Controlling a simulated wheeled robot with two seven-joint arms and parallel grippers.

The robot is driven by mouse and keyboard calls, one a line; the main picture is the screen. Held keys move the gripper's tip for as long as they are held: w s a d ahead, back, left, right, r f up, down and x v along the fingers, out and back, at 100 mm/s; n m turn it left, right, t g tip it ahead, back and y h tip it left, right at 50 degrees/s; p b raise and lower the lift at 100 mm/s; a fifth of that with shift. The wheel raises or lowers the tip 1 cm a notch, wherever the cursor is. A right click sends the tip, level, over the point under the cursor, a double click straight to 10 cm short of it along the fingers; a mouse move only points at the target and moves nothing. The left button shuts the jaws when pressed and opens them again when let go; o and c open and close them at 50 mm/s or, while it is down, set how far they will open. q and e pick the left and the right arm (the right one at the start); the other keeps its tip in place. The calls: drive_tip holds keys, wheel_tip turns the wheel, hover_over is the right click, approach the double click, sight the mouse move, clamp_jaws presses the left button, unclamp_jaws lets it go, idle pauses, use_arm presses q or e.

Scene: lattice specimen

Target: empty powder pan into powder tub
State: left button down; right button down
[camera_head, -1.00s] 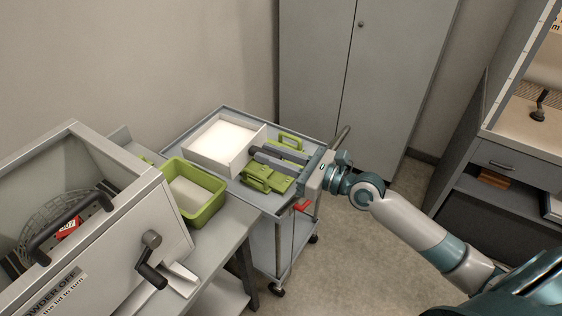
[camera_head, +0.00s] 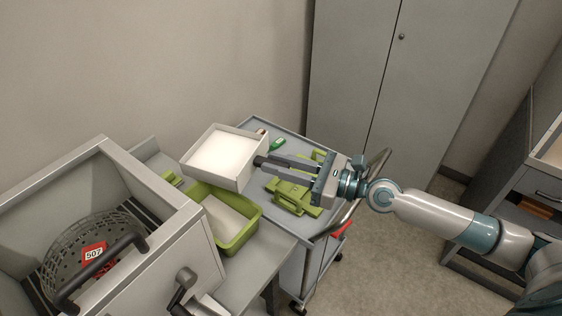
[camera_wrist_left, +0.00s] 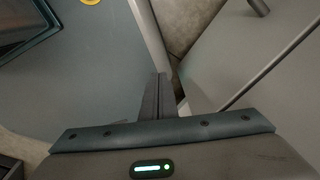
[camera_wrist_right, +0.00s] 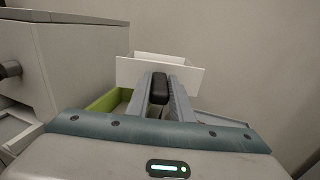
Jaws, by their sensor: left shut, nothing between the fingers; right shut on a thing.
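The powder pan is a pale grey square tray (camera_head: 243,178) filled with white powder. It is in the air in the head view, above the back of the green powder tub (camera_head: 252,232), and looks close to level. My right gripper (camera_head: 262,163) is shut on the pan's dark handle; in the right wrist view the fingers hold this black handle (camera_wrist_right: 159,88) with the pan (camera_wrist_right: 185,72) beyond. The tub stands on the grey bench and has a pale layer inside. It shows partly in the right wrist view (camera_wrist_right: 103,103). My left gripper (camera_wrist_left: 160,78) is shut and empty, away from these things.
A grey cart (camera_head: 262,208) holds green clamp-like parts (camera_head: 292,195) and a small green item (camera_head: 277,144). A grey box machine (camera_head: 172,262) with a round mesh basket (camera_head: 75,250) stands left of the tub. A cabinet (camera_head: 400,90) is behind.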

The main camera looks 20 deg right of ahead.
drive_tip(key=shift+s+r, duration=0.1)
drive_tip(key=shift+r, duration=0.05)
use_arm(q)
drive_tip(key=shift+s, duration=0.45)
drive_tip(key=shift+f, duration=0.1)
